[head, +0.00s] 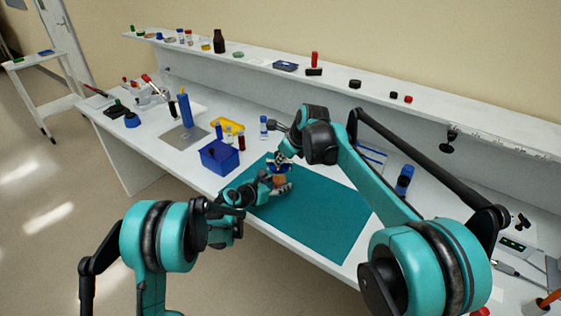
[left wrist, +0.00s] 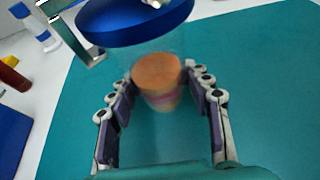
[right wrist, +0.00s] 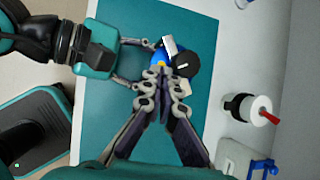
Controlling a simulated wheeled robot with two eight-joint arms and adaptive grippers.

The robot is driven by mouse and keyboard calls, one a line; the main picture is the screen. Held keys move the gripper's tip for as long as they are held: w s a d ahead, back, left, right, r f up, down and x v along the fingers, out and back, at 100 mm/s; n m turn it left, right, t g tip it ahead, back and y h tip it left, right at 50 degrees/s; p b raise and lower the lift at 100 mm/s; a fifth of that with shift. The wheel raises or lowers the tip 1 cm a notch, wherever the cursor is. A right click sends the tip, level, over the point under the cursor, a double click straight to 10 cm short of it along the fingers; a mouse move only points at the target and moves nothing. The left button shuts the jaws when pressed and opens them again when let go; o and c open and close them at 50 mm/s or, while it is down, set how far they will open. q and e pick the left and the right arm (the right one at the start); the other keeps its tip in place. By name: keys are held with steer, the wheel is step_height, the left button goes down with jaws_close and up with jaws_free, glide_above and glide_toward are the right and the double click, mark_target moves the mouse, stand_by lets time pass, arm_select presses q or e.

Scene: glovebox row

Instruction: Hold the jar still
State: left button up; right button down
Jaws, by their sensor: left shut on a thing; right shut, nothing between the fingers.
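The jar (head: 279,178) is clear with a blue lid and orange-brown contents, and stands over the teal mat (head: 335,225). In the left wrist view the jar (left wrist: 158,75) sits between the fingers of my left gripper (left wrist: 165,88), below its blue lid (left wrist: 135,22). My left gripper (head: 279,188) is shut on the jar's body from the side. My right gripper (head: 281,158) is shut and empty just above the lid. In the right wrist view its fingertips (right wrist: 166,76) partly cover the blue lid (right wrist: 159,58); I cannot tell whether they touch it.
A blue-capped bottle (head: 404,180) stands to the right. A shelf (head: 330,77) with small items runs along the back. The mat's front right is clear.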

steer(key=shift+r, duration=0.5)
steer(key=s+d+f+v, duration=0.1)
steer(key=v, duration=1.2)
steer(key=shift+d, duration=0.2)
steer(key=shift+s, duration=0.1)
arm_select(q)
steer(key=o, duration=1.6)
steer(key=shift+c, duration=0.2)
